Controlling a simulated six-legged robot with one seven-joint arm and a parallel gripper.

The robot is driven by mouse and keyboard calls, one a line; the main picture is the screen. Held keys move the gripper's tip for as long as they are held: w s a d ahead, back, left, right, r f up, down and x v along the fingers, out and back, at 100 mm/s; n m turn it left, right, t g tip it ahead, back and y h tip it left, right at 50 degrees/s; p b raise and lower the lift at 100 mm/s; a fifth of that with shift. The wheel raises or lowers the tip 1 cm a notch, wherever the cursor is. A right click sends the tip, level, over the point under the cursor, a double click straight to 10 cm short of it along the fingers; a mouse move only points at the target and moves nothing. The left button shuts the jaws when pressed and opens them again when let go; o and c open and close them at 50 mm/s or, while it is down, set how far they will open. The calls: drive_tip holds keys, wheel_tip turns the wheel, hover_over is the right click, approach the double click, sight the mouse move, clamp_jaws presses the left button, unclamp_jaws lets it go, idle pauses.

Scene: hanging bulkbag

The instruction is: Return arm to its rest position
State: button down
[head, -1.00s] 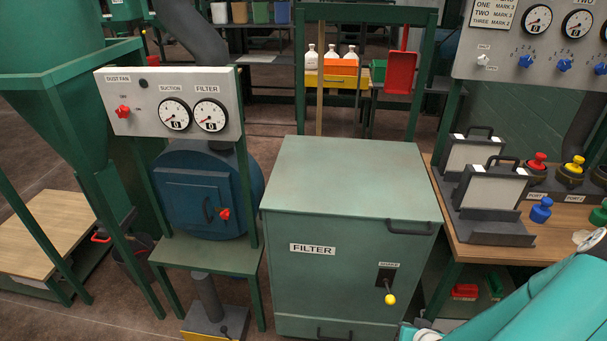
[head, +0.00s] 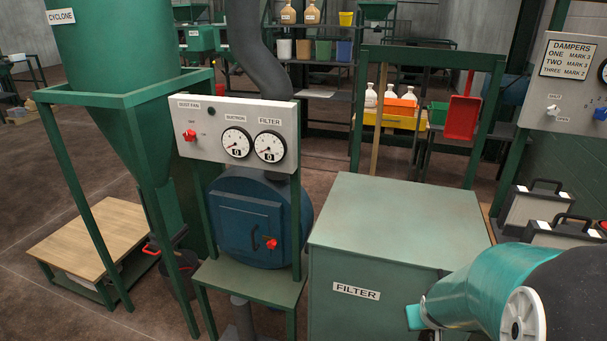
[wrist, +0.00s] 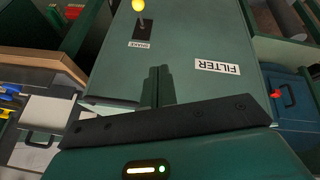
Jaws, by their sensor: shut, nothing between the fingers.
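My arm (head: 480,290) shows at the lower right of the head view, in front of the green filter cabinet's right side. My gripper (wrist: 160,75) shows in the wrist view with its two dark fingers together, empty. The green filter cabinet (head: 390,220) stands beyond it, with its FILTER label (wrist: 217,67) upside down in the wrist view. The cabinet's shake lever with a yellow knob (wrist: 139,6) is at the top of the wrist view. The fingers overlap the cabinet in the picture; whether they touch it I cannot tell.
A dust fan panel (head: 240,140) with two gauges stands above a blue round vessel (head: 245,225). The green cyclone (head: 125,45) and a wooden platform (head: 90,240) are at the left. Grey cases (head: 530,205) sit at the right. Floor is clear at the lower left.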

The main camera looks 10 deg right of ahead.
drive_tip(key=s+a+r+n+y, duration=0.1)
drive_tip(key=s+a+r, duration=0.2)
drive_tip(key=a+r, duration=0.6)
drive_tip(key=s+a+r+n+t+y, duration=0.1)
drive_tip(key=s+a+r, duration=0.3)
drive_tip(key=a+r, duration=0.6)
drive_tip(key=a+y, duration=0.1)
drive_tip(key=a, duration=0.2)
drive_tip(key=shift+s+a, duration=0.15)
drive_tip(key=shift+a, duration=0.25)
